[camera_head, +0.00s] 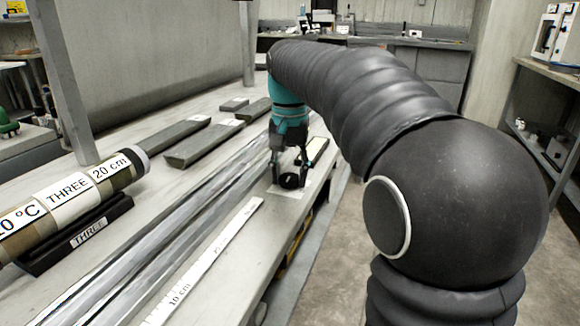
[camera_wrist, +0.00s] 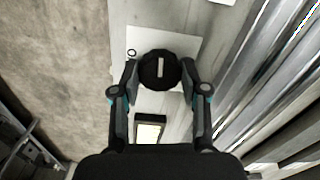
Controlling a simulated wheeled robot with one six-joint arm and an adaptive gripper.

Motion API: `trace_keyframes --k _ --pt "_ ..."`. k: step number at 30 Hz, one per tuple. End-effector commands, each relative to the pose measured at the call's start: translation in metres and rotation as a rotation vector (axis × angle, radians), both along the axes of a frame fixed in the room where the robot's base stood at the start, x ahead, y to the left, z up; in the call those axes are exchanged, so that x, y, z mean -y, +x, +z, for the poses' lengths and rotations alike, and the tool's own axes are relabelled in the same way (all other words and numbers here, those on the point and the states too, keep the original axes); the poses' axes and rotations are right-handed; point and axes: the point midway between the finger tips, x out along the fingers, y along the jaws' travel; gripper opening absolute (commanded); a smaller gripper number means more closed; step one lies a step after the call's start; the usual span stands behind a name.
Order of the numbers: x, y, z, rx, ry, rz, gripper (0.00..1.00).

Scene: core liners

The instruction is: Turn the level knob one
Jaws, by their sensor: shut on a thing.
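The level knob (camera_wrist: 159,71) is a round black knob with a pale line mark on its top. It sits on a white plate (camera_wrist: 185,42) marked with a small circle at the upper left. My gripper (camera_wrist: 160,78) is shut on the knob from above, a finger on each side. In the head view my gripper (camera_head: 290,172) points down at the bench, with the dark knob (camera_head: 291,182) between its fingers. The line on the knob runs up and down in the wrist view.
Clear liners (camera_head: 170,230) lie along the bench left of my gripper. A white ruler (camera_head: 205,265) lies nearer. A labelled core tube (camera_head: 70,195) rests on a black stand marked THREE (camera_head: 85,238). A small framed box (camera_wrist: 150,129) lies near the knob. The floor is right.

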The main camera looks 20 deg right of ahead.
Motion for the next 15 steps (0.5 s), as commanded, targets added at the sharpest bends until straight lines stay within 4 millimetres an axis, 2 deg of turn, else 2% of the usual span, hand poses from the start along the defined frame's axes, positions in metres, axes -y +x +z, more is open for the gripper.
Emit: trace_keyframes --k 6,15 --pt "-0.0001 0.0000 -0.0007 0.000 0.000 -0.162 0.09" --pt "-0.0002 0.0001 -0.0008 0.000 0.000 -0.202 0.09"
